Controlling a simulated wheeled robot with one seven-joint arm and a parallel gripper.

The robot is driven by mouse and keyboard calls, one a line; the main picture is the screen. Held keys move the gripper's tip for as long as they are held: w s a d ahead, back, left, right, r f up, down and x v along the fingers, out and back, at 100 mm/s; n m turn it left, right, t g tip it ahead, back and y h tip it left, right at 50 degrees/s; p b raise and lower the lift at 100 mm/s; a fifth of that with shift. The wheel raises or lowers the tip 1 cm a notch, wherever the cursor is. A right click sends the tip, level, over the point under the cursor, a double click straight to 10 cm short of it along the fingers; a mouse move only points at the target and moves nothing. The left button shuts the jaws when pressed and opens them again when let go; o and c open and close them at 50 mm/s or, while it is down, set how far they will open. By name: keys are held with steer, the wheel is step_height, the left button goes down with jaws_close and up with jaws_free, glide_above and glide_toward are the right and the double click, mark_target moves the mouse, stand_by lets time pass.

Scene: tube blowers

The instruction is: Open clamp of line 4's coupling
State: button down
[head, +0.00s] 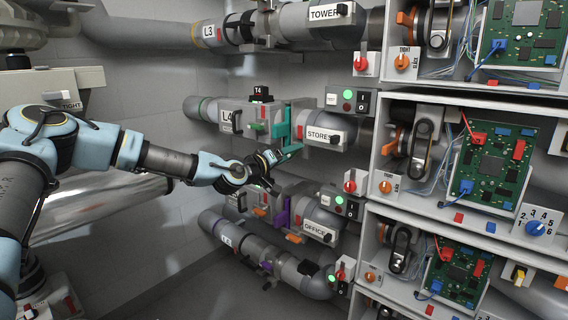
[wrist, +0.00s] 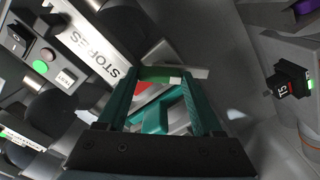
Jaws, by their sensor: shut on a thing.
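Line 4's coupling has a teal clamp band (head: 299,112) around the pipe, between the L4 label (head: 228,120) and the STORES sign. My gripper (head: 284,155) reaches the underside of this coupling from the left. In the wrist view, my gripper (wrist: 160,80) shows two teal fingers, apart, with a teal part (wrist: 165,113) of the clamp between them. My gripper is shut on this part, which looks like the clamp's lever. The fingers hide some of it, and I cannot tell how far the clamp is open.
The STORES sign (head: 324,136) and its switch panel (head: 347,100) are close on the right. A black T4 tag (head: 261,93) stands above the coupling. Line 5's purple coupling (head: 283,218) lies below. Free floor shows at the lower left.

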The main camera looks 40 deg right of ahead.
steer(key=n+b, duration=0.4)
steer(key=n, duration=0.4)
steer(key=shift+f+n, duration=0.1)
steer(key=shift+n, duration=0.3)
stand_by(0.4)
steer(key=shift+c, duration=0.2)
jaws_free()
steer(key=s+a+b, duration=0.1)
steer(key=s+a, duration=0.1)
steer(key=a, duration=0.8)
steer(key=shift+a, duration=0.3)
